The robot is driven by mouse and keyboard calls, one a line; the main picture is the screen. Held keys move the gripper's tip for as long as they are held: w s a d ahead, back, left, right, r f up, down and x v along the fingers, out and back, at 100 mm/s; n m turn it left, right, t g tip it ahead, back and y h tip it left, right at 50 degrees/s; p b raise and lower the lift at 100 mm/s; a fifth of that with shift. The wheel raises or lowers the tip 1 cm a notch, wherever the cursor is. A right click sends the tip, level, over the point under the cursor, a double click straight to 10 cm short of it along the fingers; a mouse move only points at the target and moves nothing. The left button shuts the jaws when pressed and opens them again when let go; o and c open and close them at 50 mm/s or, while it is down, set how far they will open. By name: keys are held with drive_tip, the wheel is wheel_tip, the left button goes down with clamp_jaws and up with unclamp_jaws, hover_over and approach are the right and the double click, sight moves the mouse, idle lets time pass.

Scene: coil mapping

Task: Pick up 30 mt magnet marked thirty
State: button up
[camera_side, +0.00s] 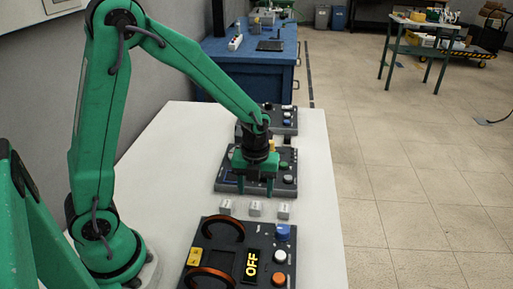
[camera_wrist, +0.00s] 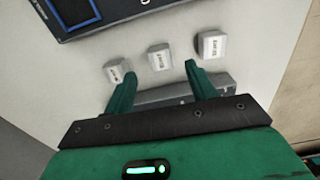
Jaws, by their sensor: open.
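Three small white cube magnets lie in a row on the white table. In the side view they are the left cube (camera_side: 225,206), the middle cube (camera_side: 256,209) and the right cube (camera_side: 284,211). The wrist view also shows the left cube (camera_wrist: 117,71), middle cube (camera_wrist: 159,57) and right cube (camera_wrist: 212,46). Each has a dark marking, too small and blurred for me to tell which is thirty. My gripper (camera_side: 255,190) is open and empty, above the table beyond the row. In the wrist view its fingers (camera_wrist: 160,71) stand apart, with the middle cube ahead between them.
A dark device (camera_side: 250,255) with copper coils and an OFF display stands in front of the cubes. Another dark device (camera_side: 226,184) is behind them, under my gripper, and a third (camera_side: 283,125) stands farther back. White table surface (camera_side: 315,215) is clear at the right.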

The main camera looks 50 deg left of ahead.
sight(256, 205)
drive_tip(key=shift+s+d+f, duration=0.1)
drive_tip(key=shift+d+f, duration=0.05)
drive_tip(key=shift+f, duration=2.45)
drive_tip(key=c, duration=1.2)
drive_tip(key=shift+o, duration=0.2)
drive_tip(key=shift+r, duration=0.2)
drive_tip(key=shift+r, duration=0.9)
wheel_tip(256, 205, up, 2)
drive_tip(key=shift+r, duration=0.15)
drive_tip(key=s+d+r, duration=0.6)
drive_tip(key=d, duration=0.3)
drive_tip(key=shift+s+d+r, duration=0.25)
drive_tip(key=shift+d+r, duration=0.05)
